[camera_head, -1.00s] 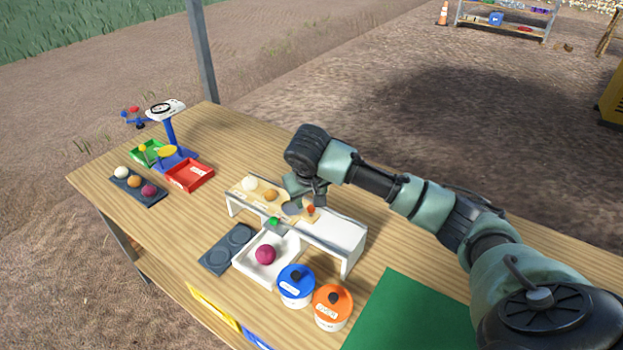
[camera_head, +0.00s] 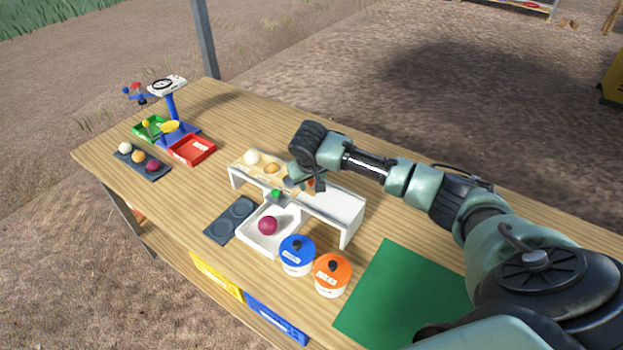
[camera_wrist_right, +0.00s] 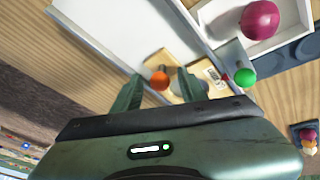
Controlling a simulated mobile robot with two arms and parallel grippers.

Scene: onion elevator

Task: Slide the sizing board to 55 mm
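The wooden sizing board (camera_wrist_right: 198,62) lies on the white bench (camera_head: 345,210). Its orange knob (camera_wrist_right: 160,80) stands up in the right wrist view. My right gripper (camera_wrist_right: 160,85) is open, with one finger on each side of that knob; I cannot tell whether they touch it. In the head view my right gripper (camera_head: 308,183) covers most of the knob and part of the board. A green knob (camera_wrist_right: 243,76) with a red pointer and a small printed label sits beside the board; the numbers are too small to read. My left gripper is out of view.
A white tray (camera_head: 249,240) holding a purple onion (camera_head: 268,226) stands before the bench. Blue-lidded (camera_head: 297,250) and orange-lidded (camera_head: 332,270) pots stand close by. A white onion (camera_head: 252,157) and a yellow one (camera_head: 270,168) sit at the bench's left. A green mat (camera_head: 400,300) lies at right.

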